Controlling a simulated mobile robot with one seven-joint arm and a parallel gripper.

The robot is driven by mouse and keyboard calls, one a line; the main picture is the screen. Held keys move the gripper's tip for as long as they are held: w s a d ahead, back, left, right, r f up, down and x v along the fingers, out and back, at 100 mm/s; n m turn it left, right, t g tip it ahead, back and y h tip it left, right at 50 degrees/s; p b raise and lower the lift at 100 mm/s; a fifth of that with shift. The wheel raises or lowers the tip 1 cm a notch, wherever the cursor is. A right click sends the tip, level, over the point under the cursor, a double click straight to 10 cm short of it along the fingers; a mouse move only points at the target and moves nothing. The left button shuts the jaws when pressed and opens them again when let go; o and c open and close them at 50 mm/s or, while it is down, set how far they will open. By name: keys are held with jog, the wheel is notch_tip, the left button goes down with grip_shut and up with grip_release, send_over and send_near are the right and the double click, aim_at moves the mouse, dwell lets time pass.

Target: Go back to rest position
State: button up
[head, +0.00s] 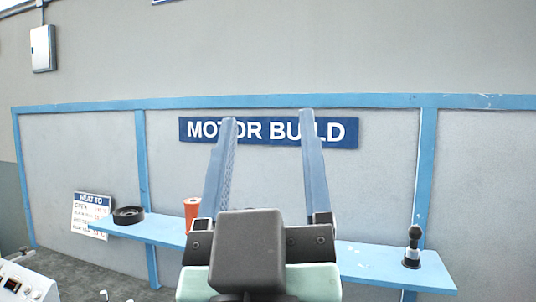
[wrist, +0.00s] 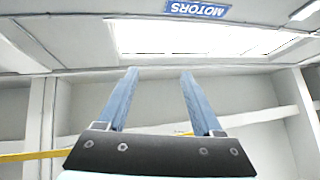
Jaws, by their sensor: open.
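My gripper (head: 267,116) is raised in the middle of the head view, its two blue fingers pointing up and spread apart with nothing between them. The fingers overlap part of the blue MOTOR BUILD sign (head: 265,131) on the wall panel behind. In the wrist view my gripper (wrist: 159,72) is also open and empty, with the ceiling and a bright skylight beyond it.
A light blue shelf (head: 375,264) runs across behind my gripper. On it are a black ring (head: 128,215), an orange cylinder (head: 192,212) and a black knobbed part (head: 413,247). A white panel with knobs (head: 25,284) is at lower left. The space around the fingertips looks clear.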

jog(key=shift+m+t+y, duration=0.5)
jog(key=shift+m+t, duration=0.1)
jog(key=shift+m, duration=0.1)
jog(key=s+r, duration=0.3)
jog(key=shift+s+d+r, duration=0.1)
